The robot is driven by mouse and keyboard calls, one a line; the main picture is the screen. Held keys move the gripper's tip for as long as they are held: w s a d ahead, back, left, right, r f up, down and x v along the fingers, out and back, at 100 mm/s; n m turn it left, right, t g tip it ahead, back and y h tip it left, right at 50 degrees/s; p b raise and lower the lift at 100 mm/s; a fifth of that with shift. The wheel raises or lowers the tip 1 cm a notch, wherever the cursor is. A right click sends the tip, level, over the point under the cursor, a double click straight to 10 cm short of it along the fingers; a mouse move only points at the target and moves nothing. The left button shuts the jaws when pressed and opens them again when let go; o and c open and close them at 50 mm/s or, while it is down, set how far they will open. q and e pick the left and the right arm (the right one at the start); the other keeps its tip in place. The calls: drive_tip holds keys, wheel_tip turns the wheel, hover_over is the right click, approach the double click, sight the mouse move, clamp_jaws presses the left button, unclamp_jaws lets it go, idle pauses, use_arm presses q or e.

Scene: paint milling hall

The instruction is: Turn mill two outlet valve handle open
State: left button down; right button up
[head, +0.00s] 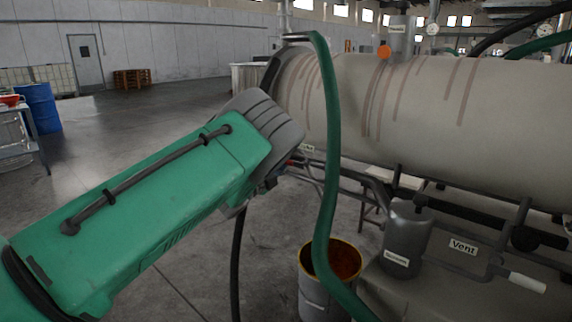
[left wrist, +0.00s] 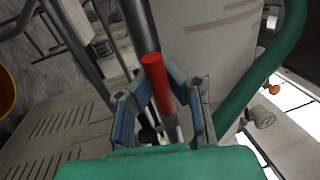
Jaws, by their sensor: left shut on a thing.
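My left arm comes in from the left in the head view, and its gripper (head: 272,180) is mostly hidden behind the wrist, beside the end of the large tank. In the left wrist view a red-gripped handle (left wrist: 156,80) on a grey metal lever stands between the fingers of my left gripper (left wrist: 163,106), which is shut on it. Only a small red tip of this handle (head: 290,162) shows in the head view. The valve body and the handle's exact angle to the pipe are hidden. My right gripper is not in view.
A streaked beige tank (head: 440,115) fills the right. A green hose (head: 329,170) hangs close to my gripper, down by an open drum (head: 318,297). A grey canister (head: 406,236) and a white lever by a "Vent" label (head: 463,246) are lower right.

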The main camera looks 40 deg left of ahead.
use_arm(q)
drive_tip(key=shift+s+a+f, duration=0.15)
drive_tip(key=shift+a+f, duration=0.05)
drive_tip(key=shift+f, duration=0.1)
drive_tip(key=c, duration=1.5)
unclamp_jaws()
drive_tip(key=shift+c, duration=0.2)
drive_tip(key=shift+o, duration=0.2)
drive_tip(key=shift+a+r, duration=0.1)
drive_tip(key=shift+a, duration=0.05)
drive_tip(key=v, duration=1.2)
